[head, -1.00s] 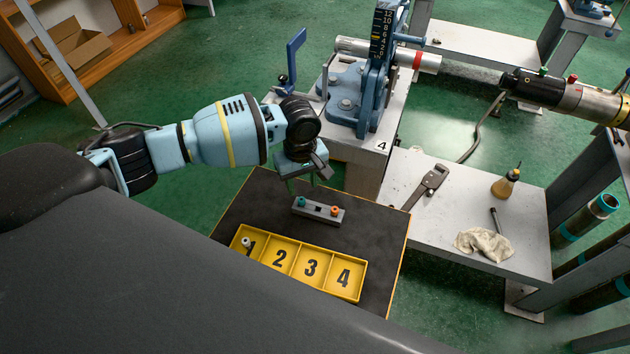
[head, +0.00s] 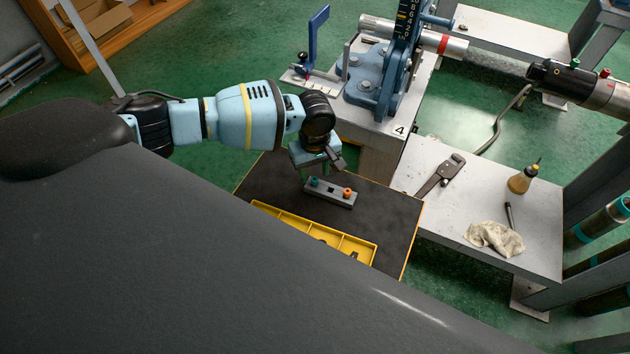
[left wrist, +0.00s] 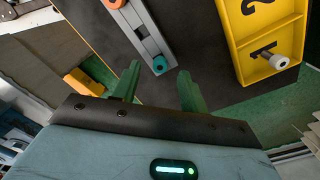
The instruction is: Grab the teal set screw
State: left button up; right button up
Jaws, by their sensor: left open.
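The teal set screw (head: 314,181) stands in the left end of a small grey holder block (head: 331,195) on the dark table top. It also shows in the left wrist view (left wrist: 159,65), ahead of and between the fingertips. My left gripper (left wrist: 158,78) has its two green fingers apart and empty. In the head view the left gripper (head: 312,170) hangs just above the teal screw end of the block, and its fingers are partly hidden. An orange set screw (head: 347,192) stands in the other end of the block. My right gripper does not show.
A yellow tray (head: 372,246) with numbered compartments lies in front of the block, partly hidden by my body. A white and grey piece (left wrist: 278,61) sits in compartment 1.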

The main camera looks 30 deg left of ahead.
aim_at(315, 184)
pick_arm(q)
notch_tip(315, 184, down, 3)
jog(key=shift+r, duration=0.2)
jog(key=shift+c, duration=0.4)
grip_shut()
jog(key=shift+r, duration=0.15)
